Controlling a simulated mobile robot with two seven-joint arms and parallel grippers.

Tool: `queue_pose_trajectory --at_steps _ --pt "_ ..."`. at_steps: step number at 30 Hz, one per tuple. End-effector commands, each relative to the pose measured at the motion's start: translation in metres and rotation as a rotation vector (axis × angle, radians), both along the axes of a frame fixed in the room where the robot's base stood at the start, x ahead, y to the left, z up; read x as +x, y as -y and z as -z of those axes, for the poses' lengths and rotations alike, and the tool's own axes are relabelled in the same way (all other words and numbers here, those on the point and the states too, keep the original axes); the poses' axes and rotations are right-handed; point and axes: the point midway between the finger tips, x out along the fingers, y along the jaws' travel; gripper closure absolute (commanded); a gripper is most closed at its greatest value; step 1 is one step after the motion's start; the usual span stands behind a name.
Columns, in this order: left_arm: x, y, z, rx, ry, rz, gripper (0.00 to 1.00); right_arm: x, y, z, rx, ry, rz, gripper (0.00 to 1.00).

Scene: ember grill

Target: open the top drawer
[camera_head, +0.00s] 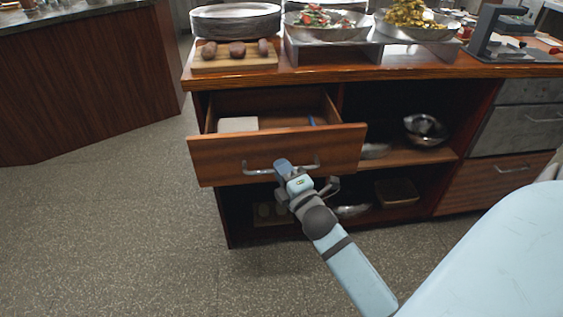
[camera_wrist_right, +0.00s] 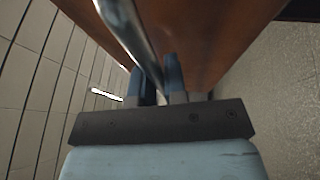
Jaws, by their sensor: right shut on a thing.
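The wooden top drawer (camera_head: 225,160) in the head view is pulled well out of the cabinet. A white block-like item and a small blue item lie inside it. Its silver bar handle (camera_head: 258,171) runs across the front panel. My right gripper (camera_head: 284,166) is at the middle of this handle and shut on it. In the right wrist view the handle (camera_wrist_right: 128,32) runs down to the blue fingertips (camera_wrist_right: 164,75), with the brown drawer front behind. The fingers hide part of the bar. My left gripper is not in view.
The countertop (camera_head: 380,70) holds a cutting board (camera_head: 235,61) with potatoes, stacked plates and bowls of food. Open shelves with metal bowls (camera_head: 425,129) are right of the drawer. Another drawer (camera_head: 495,178) is at far right. The floor (camera_head: 130,220) left and in front is clear.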

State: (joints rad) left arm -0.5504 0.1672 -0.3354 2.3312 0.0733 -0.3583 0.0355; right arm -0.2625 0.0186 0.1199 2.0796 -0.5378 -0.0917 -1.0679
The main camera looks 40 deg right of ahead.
Motion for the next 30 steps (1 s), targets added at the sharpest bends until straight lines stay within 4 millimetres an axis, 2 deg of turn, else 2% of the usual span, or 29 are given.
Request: queue_pose_trajectory --at_steps 11,12,15,25,29,30 --pt "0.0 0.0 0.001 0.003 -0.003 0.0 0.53 -0.001 0.0 0.0 0.0 0.001 0.0 1.0" --pt "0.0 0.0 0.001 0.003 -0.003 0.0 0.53 -0.001 0.0 0.0 0.0 0.001 0.0 0.85" --pt "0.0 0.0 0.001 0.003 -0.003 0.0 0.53 -0.001 0.0 0.0 0.0 0.001 0.0 0.63" --pt "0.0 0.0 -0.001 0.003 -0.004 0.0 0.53 -0.001 0.0 -0.004 0.0 0.001 0.0 0.63" --pt "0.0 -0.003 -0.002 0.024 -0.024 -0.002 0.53 -0.001 0.0 -0.021 -0.003 0.003 -0.002 0.63" --pt "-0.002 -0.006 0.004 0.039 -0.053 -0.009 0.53 -0.001 0.0 -0.028 -0.003 0.003 -0.002 0.63"
